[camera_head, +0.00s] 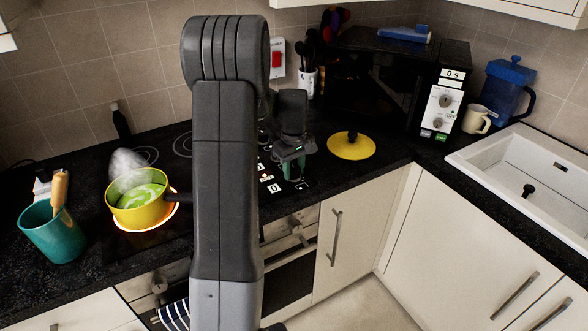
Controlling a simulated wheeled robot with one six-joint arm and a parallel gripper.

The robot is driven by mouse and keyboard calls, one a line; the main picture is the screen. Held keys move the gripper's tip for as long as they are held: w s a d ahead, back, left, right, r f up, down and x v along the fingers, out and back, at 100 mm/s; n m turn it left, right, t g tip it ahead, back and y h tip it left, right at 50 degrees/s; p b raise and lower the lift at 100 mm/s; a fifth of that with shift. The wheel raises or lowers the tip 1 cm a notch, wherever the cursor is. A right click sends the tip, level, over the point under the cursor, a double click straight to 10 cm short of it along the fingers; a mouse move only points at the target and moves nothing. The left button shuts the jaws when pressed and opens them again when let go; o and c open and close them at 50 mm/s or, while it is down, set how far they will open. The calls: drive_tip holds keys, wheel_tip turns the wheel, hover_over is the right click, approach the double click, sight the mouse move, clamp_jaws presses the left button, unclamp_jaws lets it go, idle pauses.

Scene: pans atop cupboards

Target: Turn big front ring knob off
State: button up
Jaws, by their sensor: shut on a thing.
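My gripper (292,172) points down over the control strip at the right end of the black hob (160,148). It is shut on a knob there, which its fingers mostly hide. White markings (274,188) show on the strip just left of the fingers. I cannot read which ring this knob belongs to. A yellow pan (122,213) with green contents steams on the front left ring (172,219), which glows orange around the pan's base.
A yellow lid (352,147) lies on the counter right of my gripper. A microwave (440,105) and a white sink (530,180) stand further right. A teal pot (52,233) stands at the left. My arm hides the middle of the hob.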

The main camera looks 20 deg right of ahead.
sight(294, 168)
drive_tip(key=shift+n, duration=0.9)
drive_tip(key=o, duration=1)
drive_tip(key=shift+c, duration=0.2)
drive_tip(key=shift+r, duration=0.1)
wheel_tip(294, 168, up, 14)
drive_tip(key=shift+b, duration=0.35)
drive_tip(key=shift+f, duration=0.25)
wheel_tip(294, 168, down, 14)
drive_tip(key=shift+r+p, duration=0.1)
drive_tip(key=shift+p, duration=0.25)
